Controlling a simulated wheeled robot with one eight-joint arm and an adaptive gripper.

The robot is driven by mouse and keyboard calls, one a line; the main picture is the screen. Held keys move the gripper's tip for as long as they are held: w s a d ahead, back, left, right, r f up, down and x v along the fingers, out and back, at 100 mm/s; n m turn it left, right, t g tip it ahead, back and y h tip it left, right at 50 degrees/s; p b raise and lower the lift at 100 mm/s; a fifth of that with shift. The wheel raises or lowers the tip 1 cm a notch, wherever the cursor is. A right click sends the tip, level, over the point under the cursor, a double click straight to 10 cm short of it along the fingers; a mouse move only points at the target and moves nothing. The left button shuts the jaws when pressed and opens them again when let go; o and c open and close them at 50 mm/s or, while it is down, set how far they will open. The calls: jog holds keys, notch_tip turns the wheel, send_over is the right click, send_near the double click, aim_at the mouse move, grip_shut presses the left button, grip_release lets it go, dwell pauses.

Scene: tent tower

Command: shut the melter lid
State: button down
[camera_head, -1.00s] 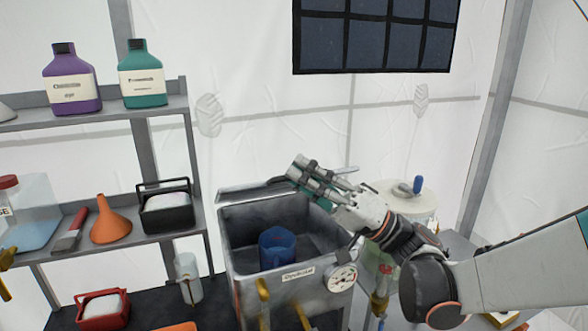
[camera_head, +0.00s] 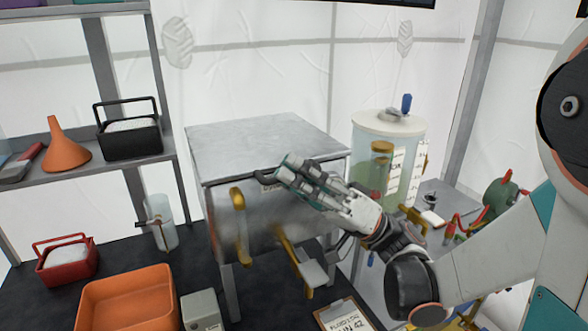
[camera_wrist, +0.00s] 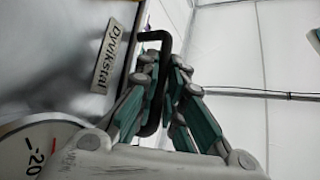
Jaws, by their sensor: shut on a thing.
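The melter (camera_head: 272,212) is a grey metal box with yellow handles on its front. Its flat grey lid (camera_head: 262,142) lies level across the top, covering the opening and the inside. My gripper (camera_head: 285,172) is at the lid's front right edge. In the wrist view, my gripper (camera_wrist: 168,72) is shut on the black lid handle (camera_wrist: 163,42), with fingers on either side of it. The name label (camera_wrist: 115,55) and part of the gauge (camera_wrist: 38,150) show beside it. A small gap under the lid cannot be ruled out.
A clear tank (camera_head: 400,135) with a white top stands to the right of the melter. A shelf with an orange funnel (camera_head: 66,146) and a black basket (camera_head: 130,135) is at the left. An orange tray (camera_head: 128,300) lies in front.

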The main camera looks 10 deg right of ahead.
jog(key=shift+s+f, duration=0.15)
jog(key=shift+f, duration=0.4)
jog(key=c, duration=2)
grip_release()
jog(key=shift+o, duration=0.2)
jog(key=v, duration=1.2)
